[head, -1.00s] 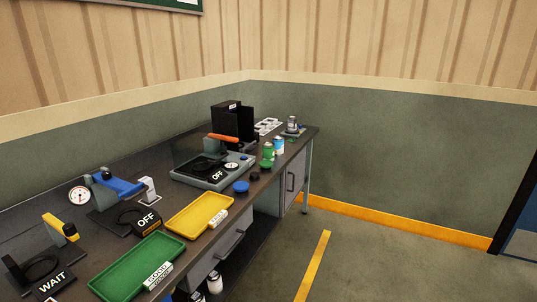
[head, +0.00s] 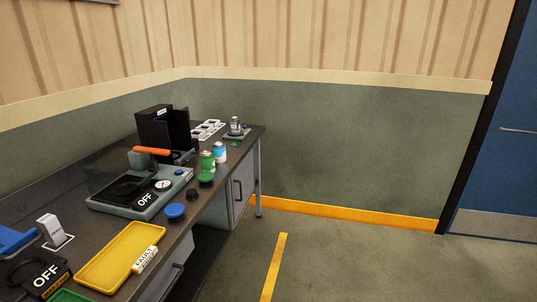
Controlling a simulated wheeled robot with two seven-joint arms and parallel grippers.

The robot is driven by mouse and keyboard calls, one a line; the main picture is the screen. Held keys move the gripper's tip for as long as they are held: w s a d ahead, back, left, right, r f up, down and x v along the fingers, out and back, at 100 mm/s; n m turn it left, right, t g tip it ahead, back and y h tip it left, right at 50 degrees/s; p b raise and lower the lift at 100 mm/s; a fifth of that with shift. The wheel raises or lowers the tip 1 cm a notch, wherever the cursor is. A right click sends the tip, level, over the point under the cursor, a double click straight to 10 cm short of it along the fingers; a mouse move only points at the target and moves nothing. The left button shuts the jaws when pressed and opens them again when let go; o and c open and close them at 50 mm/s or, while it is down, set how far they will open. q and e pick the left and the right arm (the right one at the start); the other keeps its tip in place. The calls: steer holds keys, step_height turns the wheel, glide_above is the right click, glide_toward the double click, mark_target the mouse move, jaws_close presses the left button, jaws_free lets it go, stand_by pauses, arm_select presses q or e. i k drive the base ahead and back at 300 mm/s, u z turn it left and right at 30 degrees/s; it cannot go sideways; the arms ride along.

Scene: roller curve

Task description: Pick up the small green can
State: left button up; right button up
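A small green can (head: 208,161) with a pale top stands upright on the dark workbench (head: 192,216), near its front edge towards the far right end. A blue and white can (head: 219,152) stands right behind it, to its right. A dark green round lid or cap (head: 206,179) lies just in front of the green can. Neither of my grippers is in view.
A black open box (head: 155,131) stands at the back. A grey device with an orange handle (head: 151,150), a blue round cap (head: 174,211) and a yellow tray (head: 108,258) are on the bench. The floor (head: 340,258) right of the bench is clear.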

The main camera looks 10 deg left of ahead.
mark_target(207, 157)
steer(key=z, duration=0.65)
steer(key=i, duration=2.9)
steer(key=u, duration=1.65)
steer(key=i, duration=0.75)
steer(key=u, duration=0.75)
